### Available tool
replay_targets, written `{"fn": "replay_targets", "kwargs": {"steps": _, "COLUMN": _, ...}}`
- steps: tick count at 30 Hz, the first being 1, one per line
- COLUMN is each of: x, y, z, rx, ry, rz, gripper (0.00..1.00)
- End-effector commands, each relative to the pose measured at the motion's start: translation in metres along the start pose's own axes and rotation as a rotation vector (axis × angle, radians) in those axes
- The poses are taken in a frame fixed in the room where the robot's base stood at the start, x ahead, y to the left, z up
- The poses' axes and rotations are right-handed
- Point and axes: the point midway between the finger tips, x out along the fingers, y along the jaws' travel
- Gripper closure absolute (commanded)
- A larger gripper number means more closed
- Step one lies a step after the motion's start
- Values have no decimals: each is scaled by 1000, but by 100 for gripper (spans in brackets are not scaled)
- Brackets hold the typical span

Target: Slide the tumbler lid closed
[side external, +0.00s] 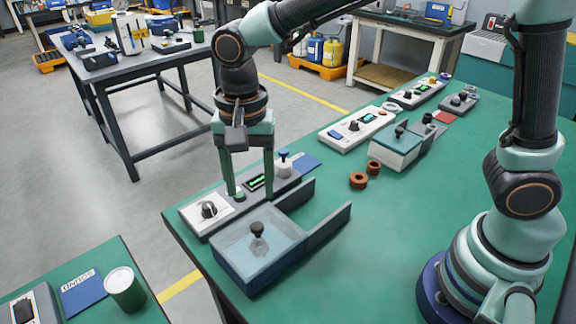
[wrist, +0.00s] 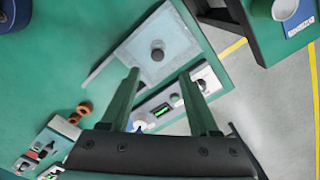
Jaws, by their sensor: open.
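A box (side external: 240,277) with a grey-blue, see-through-looking lid (side external: 225,240) stands near the table's front edge; a black knob (side external: 257,229) stands upright on the lid. Two grey rails (side external: 332,222) run from the box toward the upper right. In the wrist view the lid (wrist: 140,40) and its knob (wrist: 157,55) are in plain sight beyond my fingertips. My gripper (side external: 250,193) is open and empty, fingers pointing down, over the control panel behind the box. It is apart from the knob. I cannot tell whether the fingertips touch the panel.
The control panel (side external: 195,216) has a dial and lit display. A white, blue-topped piece (side external: 283,165) stands at its far end. Two brown rings (side external: 359,181) lie to the right. A similar smaller box (side external: 393,155) stands farther back. The green table (side external: 375,255) is clear at front right.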

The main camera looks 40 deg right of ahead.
Motion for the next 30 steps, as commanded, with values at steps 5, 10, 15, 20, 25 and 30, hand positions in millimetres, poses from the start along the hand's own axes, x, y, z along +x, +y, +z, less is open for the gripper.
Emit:
{"fn": "replay_targets", "kwargs": {"steps": 5, "x": -21, "y": -1, "z": 0, "rx": -1, "ry": 1, "rz": -2, "gripper": 38}}
{"fn": "replay_targets", "kwargs": {"steps": 10, "x": -27, "y": 0, "z": 0, "rx": -1, "ry": 0, "rz": 0, "gripper": 38}}
{"fn": "replay_targets", "kwargs": {"steps": 15, "x": -27, "y": 0, "z": 0, "rx": -1, "ry": 0, "rz": 0, "gripper": 38}}
{"fn": "replay_targets", "kwargs": {"steps": 20, "x": -29, "y": 2, "z": -3, "rx": -9, "ry": 2, "rz": -8, "gripper": 38}}
{"fn": "replay_targets", "kwargs": {"steps": 25, "x": -46, "y": 25, "z": -27, "rx": -101, "ry": 27, "rz": -70, "gripper": 38}}
{"fn": "replay_targets", "kwargs": {"steps": 30, "x": -66, "y": 70, "z": -61, "rx": -278, "ry": 107, "rz": -158, "gripper": 38}}
